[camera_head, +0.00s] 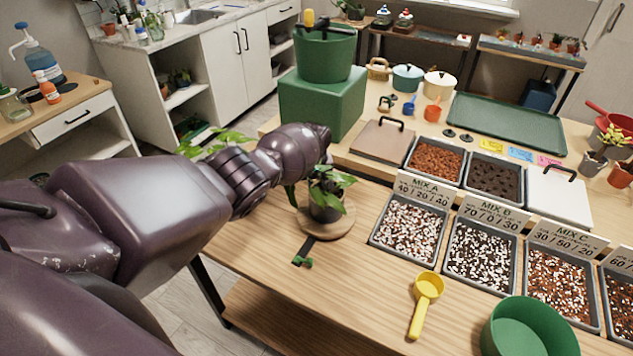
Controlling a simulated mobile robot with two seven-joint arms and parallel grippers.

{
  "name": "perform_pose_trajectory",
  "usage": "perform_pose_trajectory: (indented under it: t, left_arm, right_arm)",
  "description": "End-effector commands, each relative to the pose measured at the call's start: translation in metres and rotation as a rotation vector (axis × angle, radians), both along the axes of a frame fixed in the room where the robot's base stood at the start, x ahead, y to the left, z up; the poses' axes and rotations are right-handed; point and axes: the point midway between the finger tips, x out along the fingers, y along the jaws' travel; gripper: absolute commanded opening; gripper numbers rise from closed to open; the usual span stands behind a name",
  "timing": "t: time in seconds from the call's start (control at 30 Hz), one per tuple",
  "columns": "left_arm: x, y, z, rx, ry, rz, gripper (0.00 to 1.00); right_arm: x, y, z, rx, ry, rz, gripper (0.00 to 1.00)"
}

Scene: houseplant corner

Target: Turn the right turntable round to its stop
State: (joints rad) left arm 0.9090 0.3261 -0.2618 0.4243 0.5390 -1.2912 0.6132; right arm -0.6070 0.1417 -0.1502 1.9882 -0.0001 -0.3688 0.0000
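A round wooden turntable (341,222) lies near the left edge of the wooden table. A potted leafy plant (327,205) in a dark pot stands upright on it. A dark strip with a small green piece (303,261) lies at its front edge. My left arm comes in from the left, and my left gripper (316,150) is over the plant's far-left side. Its fingers are hidden or blend into the leaves, so I cannot tell their opening or any contact. More leaves (215,140) show behind my arm; whatever holds them is hidden. My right gripper is out of view.
Soil trays labelled MIX A (408,228) and MIX B (481,254) stand right of the turntable. A yellow scoop (425,300) and a green bowl (527,330) are in front. A green block (322,103) bearing a green pot (325,55) stands behind. The front-left tabletop is clear.

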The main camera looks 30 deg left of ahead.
Motion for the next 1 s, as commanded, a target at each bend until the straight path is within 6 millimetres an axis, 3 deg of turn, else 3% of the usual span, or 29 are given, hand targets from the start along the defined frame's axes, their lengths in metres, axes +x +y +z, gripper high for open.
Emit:
perform_pose_trajectory:
  t: [0.53, 0.57, 0.7, 1.0]
  left_arm:
    - [0.001, 0.003, 0.003, 0.004, -0.006, 0.014, 0.0]
    - [0.001, 0.003, 0.003, 0.004, -0.006, 0.013, 0.2]
    - [0.001, 0.002, 0.002, 0.003, -0.004, 0.013, 0.41]
    - [0.0, 0.001, 0.002, 0.001, -0.002, 0.013, 0.42]
  right_arm:
    - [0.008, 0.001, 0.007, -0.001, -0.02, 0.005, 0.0]
    - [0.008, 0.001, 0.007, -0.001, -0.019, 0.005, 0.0]
    - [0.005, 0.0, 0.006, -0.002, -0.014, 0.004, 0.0]
    - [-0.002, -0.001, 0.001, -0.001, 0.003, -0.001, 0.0]
